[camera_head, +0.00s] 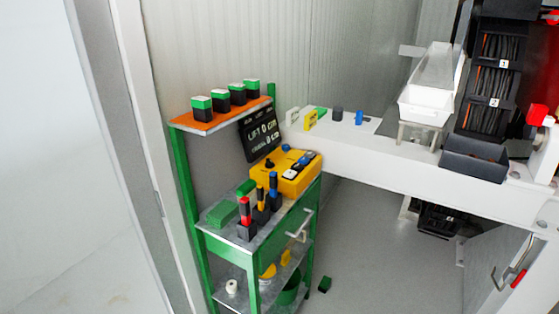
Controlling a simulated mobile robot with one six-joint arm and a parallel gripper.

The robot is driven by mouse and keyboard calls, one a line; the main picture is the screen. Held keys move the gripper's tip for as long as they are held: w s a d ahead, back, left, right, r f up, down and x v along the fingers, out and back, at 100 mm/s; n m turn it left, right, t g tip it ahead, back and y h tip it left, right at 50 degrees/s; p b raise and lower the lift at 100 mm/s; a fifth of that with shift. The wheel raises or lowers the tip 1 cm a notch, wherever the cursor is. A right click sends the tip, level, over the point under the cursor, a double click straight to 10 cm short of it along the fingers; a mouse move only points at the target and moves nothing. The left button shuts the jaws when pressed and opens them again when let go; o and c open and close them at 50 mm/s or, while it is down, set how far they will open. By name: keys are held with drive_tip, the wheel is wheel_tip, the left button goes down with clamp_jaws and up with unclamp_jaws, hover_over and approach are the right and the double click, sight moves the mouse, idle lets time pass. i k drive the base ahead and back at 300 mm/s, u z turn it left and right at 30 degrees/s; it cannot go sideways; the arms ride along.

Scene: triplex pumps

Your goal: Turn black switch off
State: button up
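A yellow control box (268,178) sits on the top of a green cart (222,240). A small black knob (269,163), which looks like the black switch, stands up on the box's left part. Its setting is too small to read. A dark blue knob (286,148) is at the box's back edge. A row of white, black and blue parts runs along the box's right side. My gripper is not in view.
An orange shelf (222,117) with several green-topped blocks is above left. A white bench (385,160) extends right. Floor between is mostly clear.

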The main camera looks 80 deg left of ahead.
sight(269, 165)
drive_tip(key=u, duration=0.1)
drive_tip(key=i, duration=2.5)
drive_tip(key=z, duration=0.15)
drive_tip(key=k, duration=0.2)
drive_tip(key=u, duration=2.85)
